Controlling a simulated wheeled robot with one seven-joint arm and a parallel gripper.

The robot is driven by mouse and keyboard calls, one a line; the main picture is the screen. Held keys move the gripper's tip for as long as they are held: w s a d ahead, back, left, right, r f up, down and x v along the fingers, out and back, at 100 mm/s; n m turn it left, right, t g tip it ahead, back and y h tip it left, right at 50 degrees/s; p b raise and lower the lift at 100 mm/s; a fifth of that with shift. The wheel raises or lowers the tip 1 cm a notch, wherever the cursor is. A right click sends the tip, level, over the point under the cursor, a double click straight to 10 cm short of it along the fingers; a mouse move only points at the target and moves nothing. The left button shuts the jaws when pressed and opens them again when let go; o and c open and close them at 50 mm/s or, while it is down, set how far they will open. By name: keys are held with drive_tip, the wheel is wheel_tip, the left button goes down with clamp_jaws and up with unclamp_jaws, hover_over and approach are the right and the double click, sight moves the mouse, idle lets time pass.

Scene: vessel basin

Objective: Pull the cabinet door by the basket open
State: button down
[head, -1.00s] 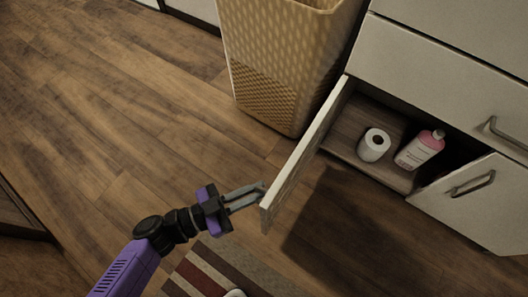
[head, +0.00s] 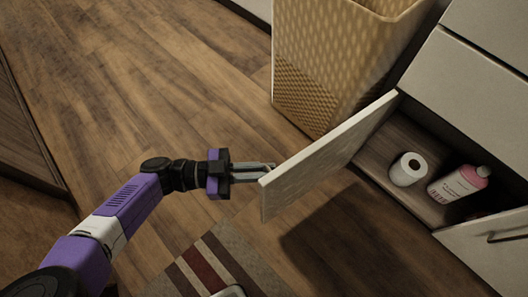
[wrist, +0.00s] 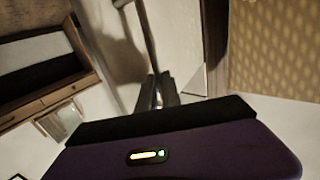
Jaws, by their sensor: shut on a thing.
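The cabinet door (head: 325,155) by the basket (head: 335,60) stands wide open, swung out from its hinge side next to the basket. Its inner face shows in the head view. My gripper (head: 268,167) is at the door's free edge, with its fingertips partly hidden behind the door. In the wrist view a metal bar handle (wrist: 148,38) runs down to my gripper's fingers (wrist: 160,92), which are shut on it against the door's pale outer face. The grip itself is dark and blurred there.
Another cabinet door (head: 490,245) is at the right. A striped rug (head: 215,262) lies below the door. Wooden floor (head: 130,90) at the left is clear.

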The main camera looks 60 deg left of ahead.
drive_tip(key=shift+w+r, duration=0.1)
drive_tip(key=shift+r, duration=0.05)
drive_tip(key=c, duration=1.5)
unclamp_jaws()
drive_tip(key=shift+c, duration=0.2)
drive_tip(key=v, duration=0.8)
drive_tip(key=shift+d, duration=0.1)
